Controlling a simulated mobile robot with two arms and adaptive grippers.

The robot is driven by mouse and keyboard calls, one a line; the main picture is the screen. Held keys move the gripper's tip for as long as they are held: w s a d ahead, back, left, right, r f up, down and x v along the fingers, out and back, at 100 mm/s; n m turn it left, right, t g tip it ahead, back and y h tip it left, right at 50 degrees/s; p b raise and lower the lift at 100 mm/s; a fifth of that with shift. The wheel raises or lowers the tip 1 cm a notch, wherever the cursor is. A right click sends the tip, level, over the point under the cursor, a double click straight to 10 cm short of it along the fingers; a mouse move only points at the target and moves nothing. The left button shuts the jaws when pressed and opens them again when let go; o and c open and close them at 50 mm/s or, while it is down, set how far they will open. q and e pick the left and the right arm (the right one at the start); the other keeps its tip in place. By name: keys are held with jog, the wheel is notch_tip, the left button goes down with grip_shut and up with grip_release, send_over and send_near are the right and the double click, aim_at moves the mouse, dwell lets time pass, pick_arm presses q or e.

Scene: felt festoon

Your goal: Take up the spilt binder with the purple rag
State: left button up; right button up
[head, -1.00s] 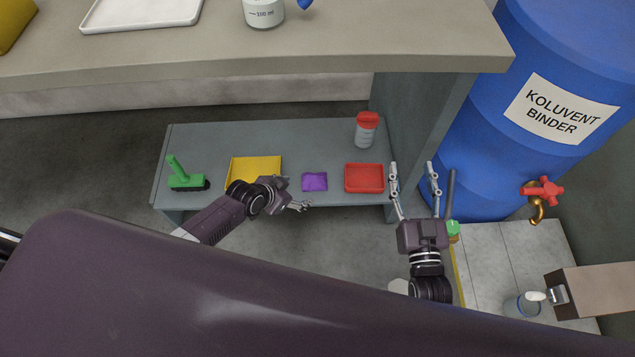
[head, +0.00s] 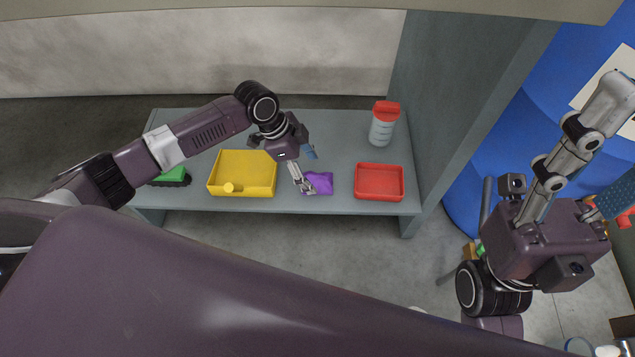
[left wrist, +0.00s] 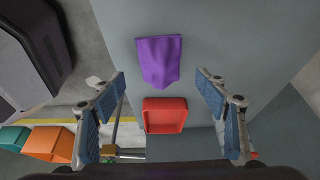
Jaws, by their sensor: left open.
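The purple rag (head: 320,183) lies on the grey shelf (head: 335,155), between the yellow tray and the red tray. It also shows whole in the left wrist view (left wrist: 158,58), ahead of my fingers. My left gripper (head: 309,170) is open and empty, at the rag's left edge in the head view; I cannot tell whether it touches. Its two blue-padded fingers (left wrist: 162,82) stand wide apart in the wrist view. My right gripper (head: 617,138) is raised at the far right, its fingers apart and empty. I see no spilt binder in these frames.
A yellow tray (head: 240,156) with a small yellow piece inside and a red tray (head: 380,167) flank the rag. A red-lidded jar (head: 384,124) stands behind. A green brush (head: 172,177) is at left. A blue drum (head: 502,150) stands right of the shelf's upright panel (head: 447,110).

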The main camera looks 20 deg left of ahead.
aim_at(315, 176)
pick_arm(q)
jog(key=b+x, duration=0.2)
jog(key=x, duration=0.2)
jog(key=shift+d+f, duration=0.15)
jog(key=shift+f, duration=0.05)
jog(key=c, duration=1.2)
